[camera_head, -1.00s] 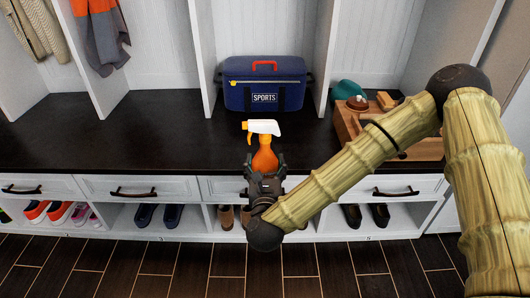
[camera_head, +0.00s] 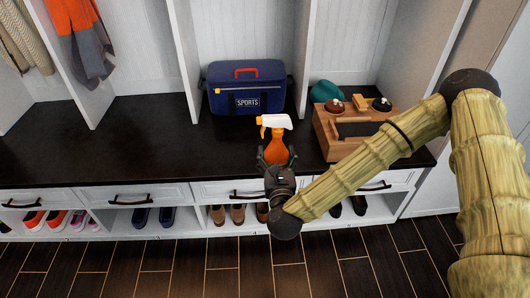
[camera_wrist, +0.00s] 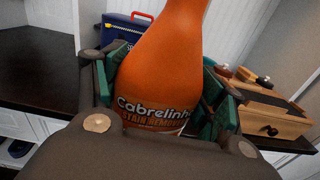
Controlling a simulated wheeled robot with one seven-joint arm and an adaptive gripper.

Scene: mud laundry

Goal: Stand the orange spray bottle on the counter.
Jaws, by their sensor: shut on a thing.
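The orange spray bottle (camera_head: 276,146) has a white spray head and is upright in the head view. My gripper (camera_head: 277,160) is shut on its lower part, at the front edge of the dark counter (camera_head: 140,140). In the wrist view the bottle (camera_wrist: 163,70) fills the middle, with its stain remover label showing between the green finger pads of my gripper (camera_wrist: 165,100). The bottle's base is hidden by the gripper, so I cannot tell whether it touches the counter.
A blue sports cooler bag (camera_head: 246,88) stands behind the bottle. A wooden shoe-care box (camera_head: 330,145) stands close on the right, with a teal item (camera_head: 325,91) behind it. The counter to the left is clear. Shoes sit in cubbies below the drawers (camera_head: 130,196).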

